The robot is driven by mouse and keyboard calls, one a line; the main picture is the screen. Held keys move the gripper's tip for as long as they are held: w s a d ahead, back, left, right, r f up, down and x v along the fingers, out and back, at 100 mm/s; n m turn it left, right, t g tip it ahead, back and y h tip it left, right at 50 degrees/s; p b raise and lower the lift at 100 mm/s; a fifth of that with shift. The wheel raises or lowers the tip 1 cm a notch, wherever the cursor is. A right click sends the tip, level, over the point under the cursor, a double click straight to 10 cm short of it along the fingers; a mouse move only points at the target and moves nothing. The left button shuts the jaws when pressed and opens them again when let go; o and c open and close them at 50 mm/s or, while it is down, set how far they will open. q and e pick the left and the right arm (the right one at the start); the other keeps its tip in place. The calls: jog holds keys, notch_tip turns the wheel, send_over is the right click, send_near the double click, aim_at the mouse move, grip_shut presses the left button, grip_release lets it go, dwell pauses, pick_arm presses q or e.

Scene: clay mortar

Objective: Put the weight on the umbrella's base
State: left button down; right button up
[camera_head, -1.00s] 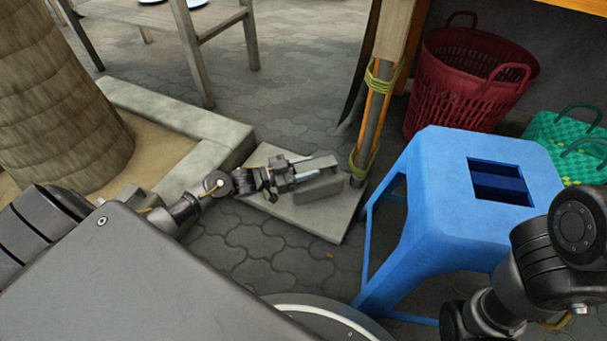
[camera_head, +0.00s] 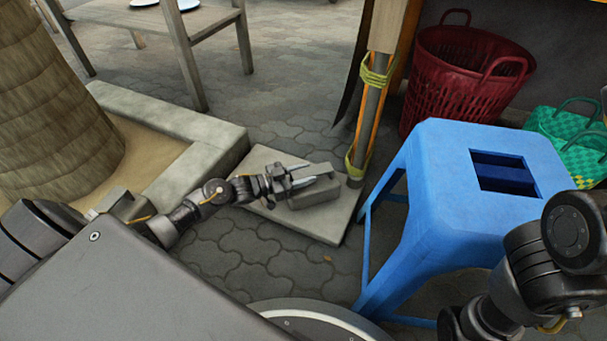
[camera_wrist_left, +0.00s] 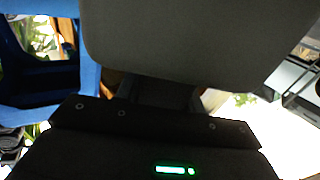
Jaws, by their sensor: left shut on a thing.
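The weight (camera_head: 320,192) is a grey block. In the head view it is over the umbrella's base (camera_head: 315,228), a flat square grey slab on the paving, beside the pole (camera_head: 367,125). I cannot tell whether the block touches the slab. My left gripper (camera_head: 305,183) is shut on the weight from its left side, with its fingers along the top of the block. In the left wrist view the weight (camera_wrist_left: 190,40) is a large dark grey mass that fills the upper middle and hides the fingers. My right arm shows at the lower right, but its gripper is out of sight.
A blue plastic stool (camera_head: 440,210) stands just right of the slab. A red basket (camera_head: 462,85) and a green woven bag (camera_head: 560,130) are behind it. A stone kerb (camera_head: 205,150) borders the slab's left side. Open paving (camera_head: 260,255) lies in front.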

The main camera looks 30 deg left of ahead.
pick_arm(q)
jog(key=shift+w+r, duration=0.15)
jog(key=shift+r, duration=0.15)
jog(key=c, duration=0.9)
grip_release()
jog(key=shift+f, duration=0.3)
jog(key=shift+r, duration=0.15)
jog(key=p+v, duration=0.5)
jog(key=v, duration=0.7)
